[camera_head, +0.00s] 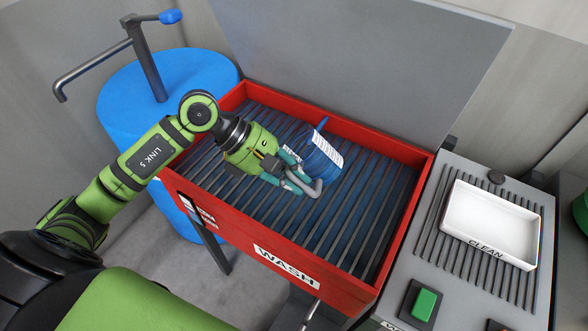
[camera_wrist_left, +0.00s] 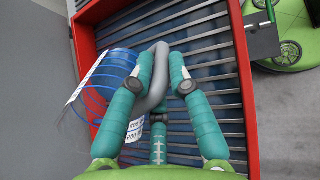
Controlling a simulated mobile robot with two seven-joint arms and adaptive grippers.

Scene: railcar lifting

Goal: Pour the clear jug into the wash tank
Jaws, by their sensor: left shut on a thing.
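The clear jug (camera_head: 322,160) has blue measuring rings, a white scale label and a grey handle. My left gripper (camera_head: 300,180) is shut on that handle and holds the jug tilted over the red wash tank (camera_head: 229,209). The tank has a slatted grate inside and a "WASH" label on its front. In the left wrist view the fingers (camera_wrist_left: 160,80) of my left gripper sit around the grey handle, with the jug (camera_wrist_left: 105,80) at the left, near the tank's red wall (camera_wrist_left: 88,60). I cannot tell whether liquid is in the jug. My right gripper is not in view.
A blue drum (camera_head: 160,78) with a pump stands behind the tank at the left. A grey raised lid (camera_head: 380,55) rises behind the tank. At the right, a ribbed counter holds a white "CLEAN" tray (camera_head: 488,222) and a green button (camera_head: 424,304).

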